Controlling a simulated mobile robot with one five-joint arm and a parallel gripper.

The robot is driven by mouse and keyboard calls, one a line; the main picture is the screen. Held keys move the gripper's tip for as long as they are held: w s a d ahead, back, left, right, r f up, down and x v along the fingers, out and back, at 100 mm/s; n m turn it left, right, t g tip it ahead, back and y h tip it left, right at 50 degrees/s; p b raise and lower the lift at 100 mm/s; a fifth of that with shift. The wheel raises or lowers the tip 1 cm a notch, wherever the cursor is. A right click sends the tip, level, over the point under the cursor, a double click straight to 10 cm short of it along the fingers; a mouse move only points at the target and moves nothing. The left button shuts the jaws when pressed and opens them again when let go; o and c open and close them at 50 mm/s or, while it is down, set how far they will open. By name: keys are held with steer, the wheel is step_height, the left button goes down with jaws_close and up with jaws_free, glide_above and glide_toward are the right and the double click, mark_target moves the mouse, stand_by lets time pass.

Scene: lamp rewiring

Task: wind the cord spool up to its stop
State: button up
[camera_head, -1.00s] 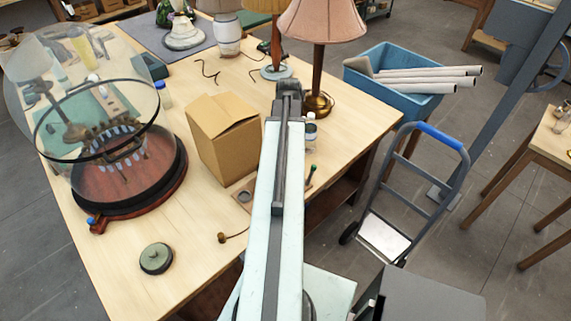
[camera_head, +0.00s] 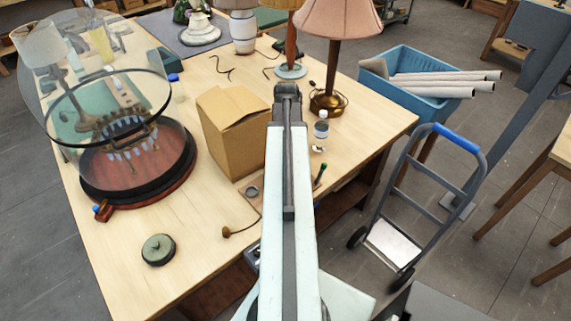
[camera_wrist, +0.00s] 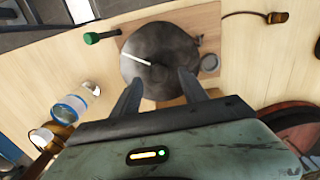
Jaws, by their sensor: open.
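In the wrist view, a dark grey round disc (camera_wrist: 160,52), which looks like the cord spool, sits on a small wooden board (camera_wrist: 203,22). A white line runs from near its centre toward its left edge. My gripper (camera_wrist: 160,78) is open, with its two fingers spread toward the disc's near edge. Nothing is held between them. I cannot tell whether the fingers touch the disc. In the head view my arm hides the disc, and only part of the board (camera_head: 253,198) shows.
A green-handled tool (camera_wrist: 92,38) and a small grey cup (camera_wrist: 209,63) flank the disc. A hand truck (camera_head: 427,190) stands right of the table.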

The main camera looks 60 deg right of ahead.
step_height(320, 180, down, 5)
steer(key=b, duration=0.3)
steer(key=shift+r, duration=0.25)
jaws_close()
stand_by(0.7)
steer(key=shift+a, duration=0.1)
